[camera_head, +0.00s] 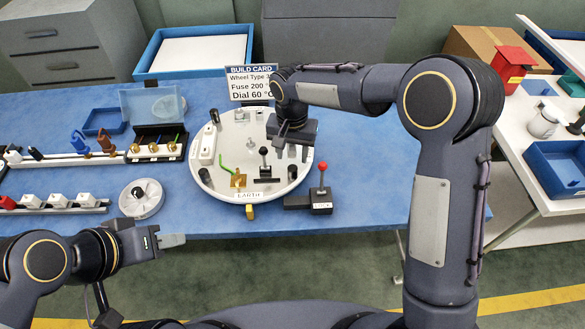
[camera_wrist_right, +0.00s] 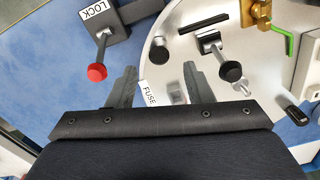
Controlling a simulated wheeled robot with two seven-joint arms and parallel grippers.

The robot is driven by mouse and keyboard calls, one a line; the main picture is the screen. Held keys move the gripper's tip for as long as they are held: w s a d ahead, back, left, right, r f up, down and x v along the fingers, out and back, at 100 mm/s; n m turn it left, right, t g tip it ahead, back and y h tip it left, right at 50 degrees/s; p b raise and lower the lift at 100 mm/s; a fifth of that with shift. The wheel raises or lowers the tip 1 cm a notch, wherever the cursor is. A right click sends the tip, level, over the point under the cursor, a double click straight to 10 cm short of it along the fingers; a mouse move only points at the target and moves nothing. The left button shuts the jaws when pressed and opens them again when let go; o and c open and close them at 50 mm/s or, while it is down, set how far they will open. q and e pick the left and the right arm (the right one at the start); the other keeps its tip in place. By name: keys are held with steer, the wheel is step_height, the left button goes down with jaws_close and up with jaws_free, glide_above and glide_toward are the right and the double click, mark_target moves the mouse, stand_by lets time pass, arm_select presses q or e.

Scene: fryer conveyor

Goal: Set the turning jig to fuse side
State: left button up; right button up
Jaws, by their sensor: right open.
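The turning jig is a round white turntable (camera_head: 222,190) on the blue table, with its EARTH label (camera_head: 251,195) at the front edge. In the right wrist view the turntable (camera_wrist_right: 165,30) shows a FUSE label (camera_wrist_right: 149,92) near its rim. A lock lever with a red knob (camera_head: 322,166) stands upright on a dark base right of the jig; its knob (camera_wrist_right: 97,72) also shows in the wrist view. My right gripper (camera_head: 292,151) is open and empty above the jig's right part; its fingers (camera_wrist_right: 159,80) straddle the FUSE label area. My left gripper (camera_head: 173,241) is at the table's front edge, away from the jig.
A build card (camera_head: 250,82) stands behind the jig. A black-knobbed lever (camera_head: 263,152) and several fittings stand on the turntable. The front right of the table is bare.

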mark_target(293, 167)
step_height(293, 167, down, 7)
steer(key=shift+f+p, duration=0.1)
steer(key=shift+p, duration=0.45)
jaws_close()
